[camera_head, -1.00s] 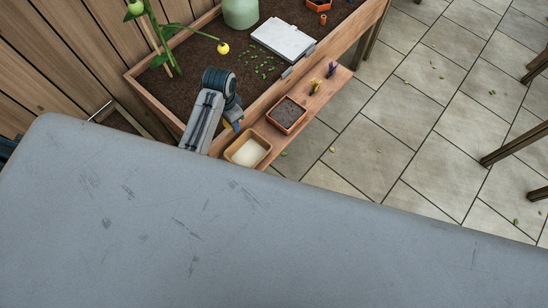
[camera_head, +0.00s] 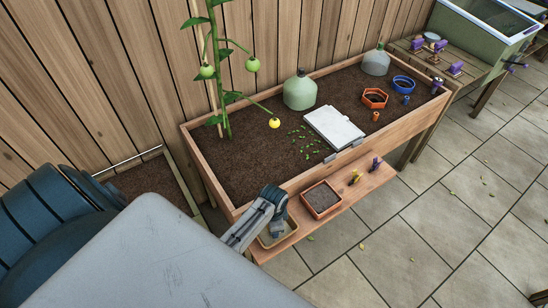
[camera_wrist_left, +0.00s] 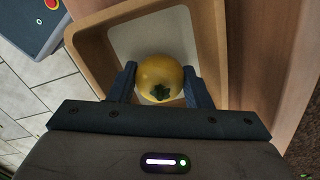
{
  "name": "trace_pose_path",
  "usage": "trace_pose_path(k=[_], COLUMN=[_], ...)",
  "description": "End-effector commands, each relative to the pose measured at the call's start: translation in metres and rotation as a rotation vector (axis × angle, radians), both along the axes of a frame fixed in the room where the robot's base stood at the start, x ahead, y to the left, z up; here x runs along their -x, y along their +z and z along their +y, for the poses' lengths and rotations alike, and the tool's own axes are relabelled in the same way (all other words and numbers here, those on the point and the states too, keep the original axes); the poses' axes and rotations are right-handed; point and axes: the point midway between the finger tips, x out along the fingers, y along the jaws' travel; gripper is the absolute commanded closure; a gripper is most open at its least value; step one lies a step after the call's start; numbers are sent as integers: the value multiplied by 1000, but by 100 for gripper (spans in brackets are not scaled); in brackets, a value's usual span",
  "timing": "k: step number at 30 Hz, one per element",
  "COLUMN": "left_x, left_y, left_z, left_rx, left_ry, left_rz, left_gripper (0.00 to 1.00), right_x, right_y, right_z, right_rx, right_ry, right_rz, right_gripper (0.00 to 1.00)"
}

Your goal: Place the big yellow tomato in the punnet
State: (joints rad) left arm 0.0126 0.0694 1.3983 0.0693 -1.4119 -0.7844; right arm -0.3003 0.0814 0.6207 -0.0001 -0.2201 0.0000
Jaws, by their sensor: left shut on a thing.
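The big yellow tomato (camera_wrist_left: 160,78), with a dark green calyx, is between the two fingers of my left gripper (camera_wrist_left: 161,85) in the left wrist view. The left gripper is shut on it. Behind it is the tan punnet (camera_wrist_left: 87,45) with a pale floor, so the tomato is over or inside the punnet; I cannot tell if it touches the floor. In the head view my left gripper (camera_head: 274,222) is at the punnet (camera_head: 290,231) on the front shelf and hides part of it and the tomato. My right gripper is not in view.
A square terracotta pot (camera_head: 321,199) of soil stands beside the punnet on the wooden shelf (camera_head: 350,196). Behind is the soil bed (camera_head: 255,160) with a tomato plant (camera_head: 222,100) bearing a small yellow fruit (camera_head: 274,123), a green cloche (camera_head: 300,91) and a white board (camera_head: 334,127).

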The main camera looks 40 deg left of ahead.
Motion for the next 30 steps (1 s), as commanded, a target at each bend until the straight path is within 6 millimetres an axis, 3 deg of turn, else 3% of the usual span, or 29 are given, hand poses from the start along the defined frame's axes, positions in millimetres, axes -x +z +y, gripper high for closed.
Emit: trace_pose_path(k=[13, 14, 15, 24, 30], left_x=[0, 0, 0, 0, -1], left_y=[-9, -9, -9, -7, 15], left_z=[0, 0, 0, 0, 0], left_rx=[1, 0, 0, 1, 1], left_ry=[0, 0, 0, 1, 1], left_rz=[1, 0, 0, -1, -4], left_gripper=[70, 52, 46, 46, 46], right_x=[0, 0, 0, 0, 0], right_y=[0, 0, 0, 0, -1], right_z=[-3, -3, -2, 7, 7], right_rx=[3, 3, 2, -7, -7], right_ry=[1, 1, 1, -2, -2], right_rz=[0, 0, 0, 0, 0], right_gripper=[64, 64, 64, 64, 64])
